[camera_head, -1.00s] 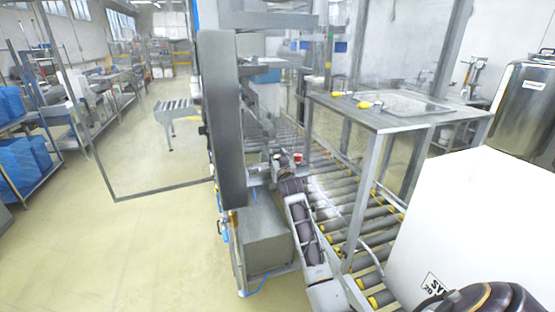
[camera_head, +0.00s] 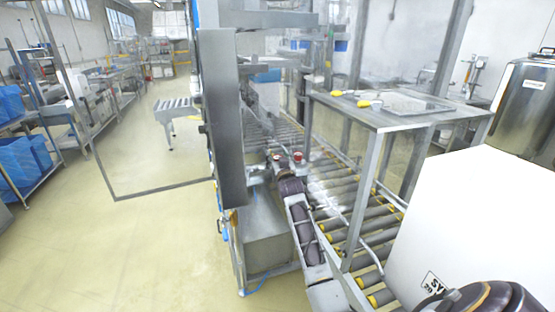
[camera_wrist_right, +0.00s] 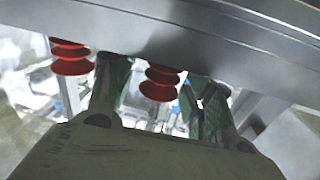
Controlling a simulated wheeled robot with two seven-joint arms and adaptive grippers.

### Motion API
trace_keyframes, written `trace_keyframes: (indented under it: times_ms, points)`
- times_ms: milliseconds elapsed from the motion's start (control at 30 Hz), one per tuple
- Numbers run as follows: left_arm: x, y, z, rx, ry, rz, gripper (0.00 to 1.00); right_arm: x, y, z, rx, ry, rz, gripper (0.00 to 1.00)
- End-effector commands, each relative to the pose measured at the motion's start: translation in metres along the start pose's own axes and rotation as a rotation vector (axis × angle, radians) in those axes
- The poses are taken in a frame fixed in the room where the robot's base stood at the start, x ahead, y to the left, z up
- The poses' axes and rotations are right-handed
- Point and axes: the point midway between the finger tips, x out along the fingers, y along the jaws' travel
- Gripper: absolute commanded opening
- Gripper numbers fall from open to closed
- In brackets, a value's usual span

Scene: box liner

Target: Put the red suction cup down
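Two red suction cups with stacked ribs show in the right wrist view, at the edge of a metal beam. One cup (camera_wrist_right: 160,84) is between the two fingers of my right gripper (camera_wrist_right: 155,95), with gaps visible on both sides. The other red suction cup (camera_wrist_right: 71,58) is left of the left finger. The fingers are apart and have green pads; their tips are partly hidden by the beam. In the head view a small red cup (camera_head: 299,156) shows beside my right gripper (camera_head: 284,160), above the rollers. I see no left gripper.
The grey metal beam (camera_wrist_right: 220,40) crosses close above the fingers. A roller conveyor (camera_head: 345,215) runs beneath and right of my right arm. A metal-framed table (camera_head: 385,115) and a white box (camera_head: 470,210) stand to the right. Open floor (camera_head: 140,240) lies at left.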

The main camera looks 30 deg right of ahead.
Motion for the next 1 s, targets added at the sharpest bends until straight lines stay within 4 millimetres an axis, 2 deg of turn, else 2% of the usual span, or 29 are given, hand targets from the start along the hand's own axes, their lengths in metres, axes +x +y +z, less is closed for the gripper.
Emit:
trace_keyframes:
  times_ms: [433,700,1000]
  points:
    - [-0.001,0.000,0.003,0.001,-0.002,0.000,0.35,-0.002,-0.001,-0.007,0.000,-0.001,-0.001,0.53]
    - [0.000,-0.001,0.011,0.001,-0.014,-0.001,0.35,-0.022,-0.001,-0.006,0.000,-0.001,-0.001,0.53]
    - [-0.001,-0.002,0.009,0.002,-0.009,-0.002,0.35,-0.051,-0.001,-0.006,0.000,0.000,-0.001,0.53]
